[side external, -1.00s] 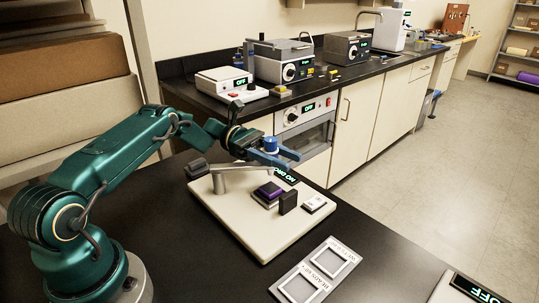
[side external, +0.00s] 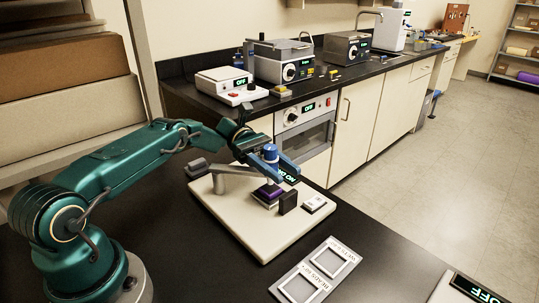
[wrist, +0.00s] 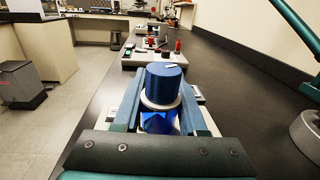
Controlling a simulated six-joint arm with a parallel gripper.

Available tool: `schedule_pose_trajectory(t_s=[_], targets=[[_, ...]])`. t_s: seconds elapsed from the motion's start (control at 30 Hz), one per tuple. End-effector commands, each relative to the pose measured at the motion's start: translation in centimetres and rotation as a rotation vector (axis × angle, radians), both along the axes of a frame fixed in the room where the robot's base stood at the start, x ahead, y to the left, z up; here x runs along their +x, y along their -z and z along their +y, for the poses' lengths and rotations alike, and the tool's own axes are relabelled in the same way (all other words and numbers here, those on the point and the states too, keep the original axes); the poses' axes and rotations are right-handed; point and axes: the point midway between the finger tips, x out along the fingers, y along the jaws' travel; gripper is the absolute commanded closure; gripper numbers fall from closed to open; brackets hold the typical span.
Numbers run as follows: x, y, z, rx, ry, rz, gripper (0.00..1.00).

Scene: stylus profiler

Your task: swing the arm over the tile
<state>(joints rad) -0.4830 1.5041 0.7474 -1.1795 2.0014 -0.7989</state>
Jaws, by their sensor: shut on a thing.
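The stylus profiler has a pale base (side external: 250,232), a post (side external: 219,184) and a grey swing arm (side external: 232,170) with a dark counterweight (side external: 199,168) at its left end. My gripper (side external: 271,160) is shut on the blue knob (side external: 270,151) at the arm's other end. In the wrist view the knob (wrist: 166,80) sits between the two blue fingers of my gripper (wrist: 163,92). The purple tile (side external: 268,190) lies on a small stage. The knob end appears above the tile, but the fingers hide part of the gap.
A dark block (side external: 288,203) and a white switch (side external: 314,204) sit right of the tile. A lit display (side external: 289,174) is behind. A grey two-slot tray (side external: 316,271) lies in front on the black bench. Another device (side external: 466,290) is at the lower right.

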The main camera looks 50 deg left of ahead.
Motion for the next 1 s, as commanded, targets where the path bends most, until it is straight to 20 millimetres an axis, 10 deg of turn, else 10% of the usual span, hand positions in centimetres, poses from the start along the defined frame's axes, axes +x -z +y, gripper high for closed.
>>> schedule_pose_trajectory(t_s=[0.07,0.1,0.17,1.0], targets=[[-0.4,0.0,-0.3,-0.004,0.025,0.006,1.0],[-0.4,0.0,-0.3,-0.005,0.025,0.006,0.44],[-0.4,0.0,-0.3,-0.005,0.024,0.006,0.29],[3.6,-0.1,3.1,-0.008,-0.331,0.004,0.29]])
